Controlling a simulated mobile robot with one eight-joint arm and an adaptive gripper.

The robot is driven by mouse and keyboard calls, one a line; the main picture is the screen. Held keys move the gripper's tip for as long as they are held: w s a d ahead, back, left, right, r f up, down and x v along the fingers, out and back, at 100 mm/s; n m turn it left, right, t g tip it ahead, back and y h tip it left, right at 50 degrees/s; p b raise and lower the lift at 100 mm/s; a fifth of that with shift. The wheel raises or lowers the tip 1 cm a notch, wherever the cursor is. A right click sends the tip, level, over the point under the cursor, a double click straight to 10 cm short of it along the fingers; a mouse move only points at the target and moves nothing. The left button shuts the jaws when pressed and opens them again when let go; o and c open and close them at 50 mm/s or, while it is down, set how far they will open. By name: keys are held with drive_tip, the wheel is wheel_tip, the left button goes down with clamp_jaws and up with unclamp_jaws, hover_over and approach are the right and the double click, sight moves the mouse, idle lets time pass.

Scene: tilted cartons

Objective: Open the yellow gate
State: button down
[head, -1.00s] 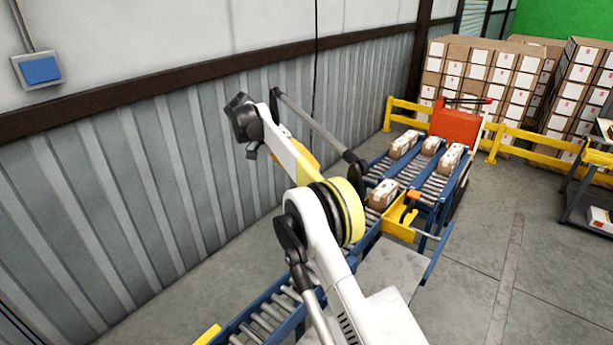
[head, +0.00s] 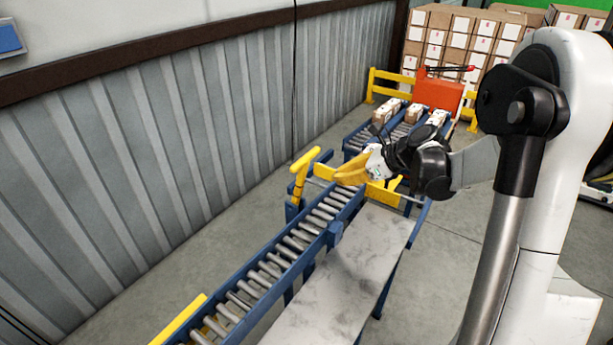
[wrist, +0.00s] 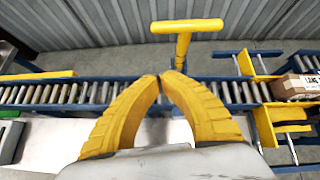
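A yellow T-shaped handle (head: 305,168) stands upright at the wall side of the roller conveyor. In the wrist view the handle (wrist: 187,27) is just beyond my fingertips, with its stem running down close to them. A yellow gate part (head: 382,196) sits across the conveyor, partly behind my gripper. In the wrist view yellow gate pieces (wrist: 265,128) with metal rods lie to the right. My gripper (wrist: 162,76) has yellow ribbed fingers whose tips meet, with nothing seen between them. It hangs over the rollers, right of the handle in the head view (head: 340,175).
A carton (wrist: 298,87) lies on the rollers right of the gate pieces. More cartons (head: 412,113) rest on the far conveyor lanes by an orange panel (head: 437,94). A grey corrugated wall (head: 150,170) runs along the left. A flat metal plate (head: 345,270) borders the conveyor.

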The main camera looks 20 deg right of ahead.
sight(306, 172)
drive_tip(key=shift+m+t+y, duration=0.3)
drive_tip(key=shift+m+t, duration=0.5)
drive_tip(key=shift+m, duration=0.1)
drive_tip(key=w+a+f+b, duration=0.1)
drive_tip(key=w+a, duration=0.1)
drive_tip(key=w, duration=0.1)
drive_tip(key=w+a+f+b, duration=0.1)
drive_tip(key=w+a, duration=0.1)
drive_tip(key=w+a+f+b, duration=0.1)
drive_tip(key=w+a+b, duration=0.1)
drive_tip(key=w+a, duration=0.1)
drive_tip(key=shift+w+f, duration=0.2)
drive_tip(key=shift+w, duration=0.15)
